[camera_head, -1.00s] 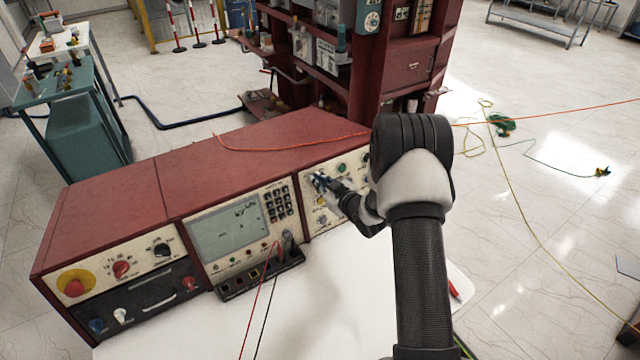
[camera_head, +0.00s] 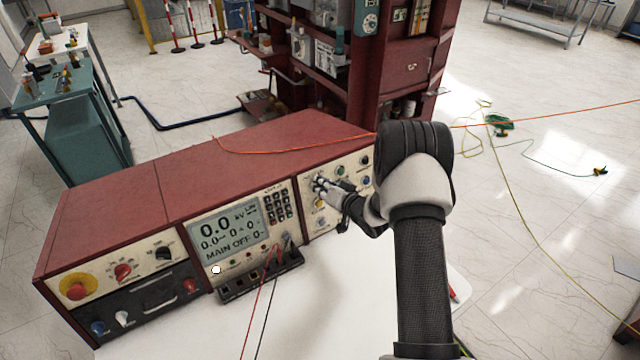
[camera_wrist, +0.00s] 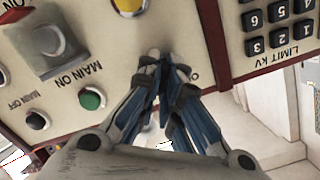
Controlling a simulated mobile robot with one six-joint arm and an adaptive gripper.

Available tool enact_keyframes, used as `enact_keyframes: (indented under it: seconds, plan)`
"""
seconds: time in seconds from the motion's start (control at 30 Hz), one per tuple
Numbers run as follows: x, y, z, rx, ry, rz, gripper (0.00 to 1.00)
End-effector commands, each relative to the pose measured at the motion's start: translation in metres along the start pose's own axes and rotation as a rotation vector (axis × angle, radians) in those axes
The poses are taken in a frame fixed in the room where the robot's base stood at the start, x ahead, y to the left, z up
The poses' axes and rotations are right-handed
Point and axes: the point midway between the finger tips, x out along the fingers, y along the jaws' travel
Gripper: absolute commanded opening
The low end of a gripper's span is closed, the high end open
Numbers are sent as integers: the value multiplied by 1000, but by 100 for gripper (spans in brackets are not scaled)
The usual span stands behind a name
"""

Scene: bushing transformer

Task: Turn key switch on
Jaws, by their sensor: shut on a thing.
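The red-topped control console (camera_head: 215,165) has a cream panel on its right side, where my gripper (camera_head: 318,185) reaches in. In the wrist view my gripper (camera_wrist: 163,75) is closed at the panel face, its blue-and-grey fingers together. The key switch (camera_wrist: 154,53) is mostly hidden between the fingertips; only a small grey bit shows there, and its turn angle cannot be read. The console display (camera_head: 230,230) is lit and reads 0.0 kV and MAIN OFF.
A green button (camera_wrist: 91,98) by the MAIN ON label and a grey square knob (camera_wrist: 50,38) sit beside my fingers. A keypad (camera_wrist: 275,22) is on the other side. Red and black leads (camera_head: 262,300) hang from the console front.

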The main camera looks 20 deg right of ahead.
Motion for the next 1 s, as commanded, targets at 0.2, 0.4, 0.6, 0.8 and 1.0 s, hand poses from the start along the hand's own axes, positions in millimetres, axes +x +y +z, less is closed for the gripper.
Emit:
enact_keyframes:
  seconds: [0.2, 0.4, 0.6, 0.8, 1.0]
  plan:
    - [0, 0, 0, 114, 0, -8, 0]
    - [0, 1, 0, 170, 0, -11, 0]
    - [0, 1, 0, 188, 0, -13, 0]
    - [0, 1, 0, 190, 1, -13, 0]
    - [0, 1, 0, 189, 1, -12, 10]
